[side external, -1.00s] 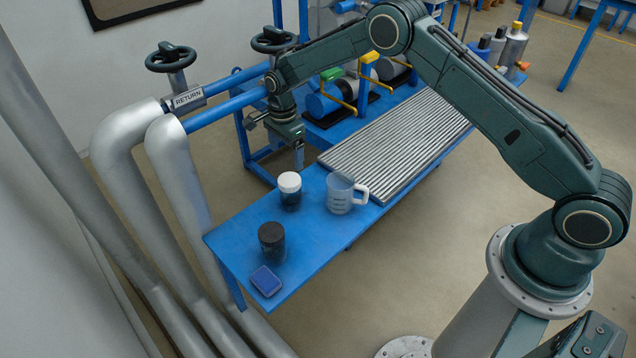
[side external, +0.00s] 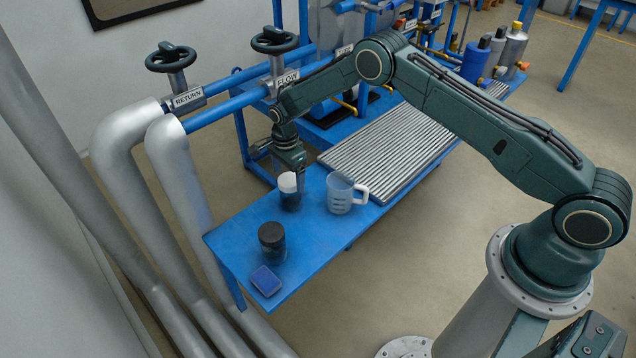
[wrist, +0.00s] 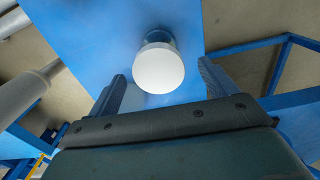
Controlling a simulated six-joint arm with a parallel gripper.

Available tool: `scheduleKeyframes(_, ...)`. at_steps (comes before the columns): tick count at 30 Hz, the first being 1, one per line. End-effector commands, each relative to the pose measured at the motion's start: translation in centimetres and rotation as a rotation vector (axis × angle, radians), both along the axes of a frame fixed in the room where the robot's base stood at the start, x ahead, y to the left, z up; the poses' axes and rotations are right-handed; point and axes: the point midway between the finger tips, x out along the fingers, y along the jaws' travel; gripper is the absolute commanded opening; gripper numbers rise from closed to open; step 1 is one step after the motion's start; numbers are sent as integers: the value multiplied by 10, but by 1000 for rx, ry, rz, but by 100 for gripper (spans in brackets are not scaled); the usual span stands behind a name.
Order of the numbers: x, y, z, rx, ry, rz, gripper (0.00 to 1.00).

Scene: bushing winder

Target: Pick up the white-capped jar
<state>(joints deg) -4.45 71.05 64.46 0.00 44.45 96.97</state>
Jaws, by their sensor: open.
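The white-capped jar (side external: 289,192) stands upright on the blue table (side external: 235,240), near its back edge. Its body is dark and glassy under the white cap. In the wrist view the white cap (wrist: 159,68) shows from above, ahead of and between the two finger tips. My gripper (wrist: 160,80) is open and empty, with one finger to each side of the jar's line. In the side view my gripper (side external: 296,172) is just behind and above the jar, and the cap partly overlaps it. Whether the fingers touch the jar cannot be told.
A clear measuring jug (side external: 341,194) stands close to the jar's right. A black-capped jar (side external: 271,238) and a small blue box (side external: 265,281) are nearer the front. A ribbed grey rack (side external: 400,140) lies behind right. Pipes with a valve wheel (side external: 274,41) rise at the left.

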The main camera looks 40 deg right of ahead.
Motion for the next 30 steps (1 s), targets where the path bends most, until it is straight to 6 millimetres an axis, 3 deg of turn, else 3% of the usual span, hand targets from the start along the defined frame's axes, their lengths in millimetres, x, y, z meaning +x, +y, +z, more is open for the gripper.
scheduleKeyframes(6,-2,-1,-27,0,2,0,85)
scheduleKeyframes(12,-2,-1,-41,0,1,0,85)
scheduleKeyframes(28,-2,-1,-43,0,1,0,85)
scheduleKeyframes(30,-2,-1,-43,0,1,0,75)
